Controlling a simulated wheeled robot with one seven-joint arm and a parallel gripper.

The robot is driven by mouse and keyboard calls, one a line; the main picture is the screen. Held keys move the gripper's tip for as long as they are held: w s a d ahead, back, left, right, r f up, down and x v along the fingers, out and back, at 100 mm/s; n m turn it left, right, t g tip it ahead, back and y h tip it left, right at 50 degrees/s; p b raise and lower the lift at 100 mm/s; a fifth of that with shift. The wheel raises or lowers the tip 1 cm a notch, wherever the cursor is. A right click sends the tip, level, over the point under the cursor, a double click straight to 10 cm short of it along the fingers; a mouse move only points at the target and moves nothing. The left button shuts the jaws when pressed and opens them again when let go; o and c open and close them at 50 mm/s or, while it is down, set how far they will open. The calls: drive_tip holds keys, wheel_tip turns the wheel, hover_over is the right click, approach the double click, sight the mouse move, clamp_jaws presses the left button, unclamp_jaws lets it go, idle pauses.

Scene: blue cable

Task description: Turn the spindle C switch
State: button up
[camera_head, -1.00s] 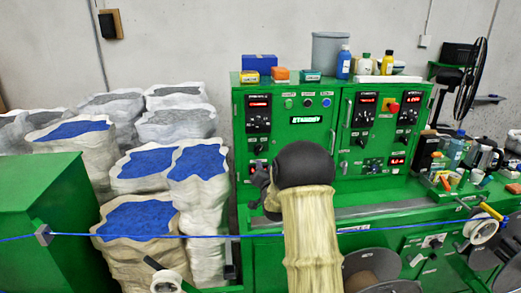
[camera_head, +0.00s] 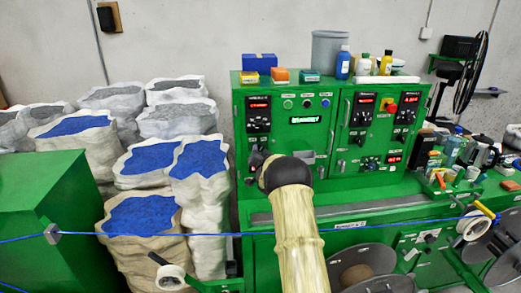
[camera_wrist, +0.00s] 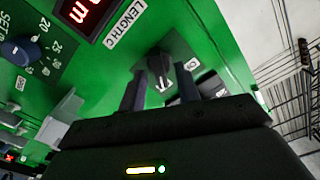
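My gripper (camera_wrist: 158,82) is open in the wrist view, its two dark fingers pointing at the green panel. A black rotary switch (camera_wrist: 157,66) with a white arrow mark lies between the fingertips, with a gap visible on either side. I cannot tell how deep the fingers reach around it. The label beside it is mostly hidden, so its name cannot be read. A "LENGTH C" label (camera_wrist: 125,20) and a red display (camera_wrist: 88,12) are nearby. In the head view, my gripper (camera_head: 256,160) is at the lower left of the green control cabinet (camera_head: 290,140), partly hidden by my arm.
A blue knob (camera_wrist: 18,50) with a numbered scale is at the wrist view's left. Bottles and boxes stand on the cabinet. Sacks of blue pellets (camera_head: 140,215) stand at left. A taut blue cable (camera_head: 180,235) crosses in front, and cable reels (camera_head: 360,265) sit below.

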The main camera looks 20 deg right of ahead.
drive_tip(key=shift+w, duration=0.2)
clamp_jaws()
